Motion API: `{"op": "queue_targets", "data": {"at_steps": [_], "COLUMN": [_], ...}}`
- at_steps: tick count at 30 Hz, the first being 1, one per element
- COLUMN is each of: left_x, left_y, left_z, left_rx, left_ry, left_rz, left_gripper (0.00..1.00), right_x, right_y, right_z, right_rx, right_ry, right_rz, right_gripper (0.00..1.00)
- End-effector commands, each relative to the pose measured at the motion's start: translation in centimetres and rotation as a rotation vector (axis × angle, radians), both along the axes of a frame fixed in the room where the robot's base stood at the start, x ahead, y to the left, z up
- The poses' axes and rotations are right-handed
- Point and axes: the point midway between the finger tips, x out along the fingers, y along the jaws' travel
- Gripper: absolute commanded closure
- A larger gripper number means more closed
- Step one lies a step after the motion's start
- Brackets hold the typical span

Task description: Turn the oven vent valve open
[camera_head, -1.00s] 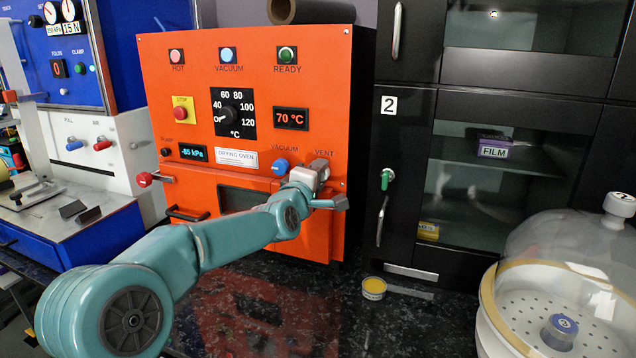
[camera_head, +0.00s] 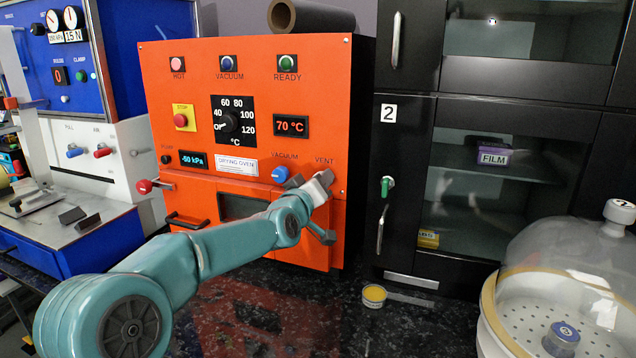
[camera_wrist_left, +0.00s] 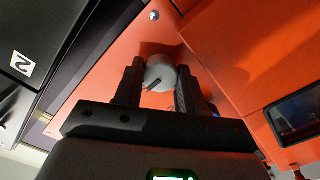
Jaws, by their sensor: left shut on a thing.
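The drying oven (camera_head: 160,95) has an orange front with a VENT label near its right edge. The vent valve (camera_wrist_left: 160,72) is a round pale grey knob with a dark mark, seen in the left wrist view. My left gripper (camera_wrist_left: 160,92) is shut on it, with one black finger on each side. In the head view my left gripper (camera_head: 318,188) is tilted at the oven front under the VENT label and mostly hides the valve. The oven's pressure display (camera_head: 192,159) reads -50 kPa. The vacuum lamp (camera_head: 228,62) looks dark blue. My right gripper is not in view.
A blue VACUUM knob (camera_head: 280,174) sits just left of my gripper. A black cabinet (camera_head: 405,140) stands to the right. A yellow-filled cup (camera_head: 374,296) and a glass-domed vessel (camera_head: 560,260) are on the dark counter. The counter before the oven is otherwise clear.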

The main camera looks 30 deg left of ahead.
Motion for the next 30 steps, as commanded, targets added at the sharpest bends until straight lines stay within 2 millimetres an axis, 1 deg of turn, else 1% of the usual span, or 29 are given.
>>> {"op": "queue_targets", "data": {"at_steps": [7, 21, 22, 23, 30], "left_x": [0.00, 0.00, 0.00, 0.00, -0.01], "left_y": [0.00, 0.00, 0.01, 0.01, 0.00], "left_z": [0.01, 0.01, 0.01, 0.01, 0.01], "left_rx": [0.059, 0.072, 0.072, 0.072, 0.070], "left_ry": [0.014, 0.017, 0.017, 0.017, 0.017], "left_rz": [0.000, 0.000, 0.000, 0.000, 0.000], "left_gripper": [0.91, 0.91, 0.54, 0.50, 0.50], "right_x": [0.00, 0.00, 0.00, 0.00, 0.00], "right_y": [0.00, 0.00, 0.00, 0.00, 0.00], "right_z": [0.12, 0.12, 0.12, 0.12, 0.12], "right_rx": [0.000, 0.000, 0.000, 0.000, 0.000], "right_ry": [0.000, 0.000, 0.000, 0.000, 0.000], "right_rz": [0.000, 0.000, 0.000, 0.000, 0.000], "right_gripper": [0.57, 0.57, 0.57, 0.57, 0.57]}}
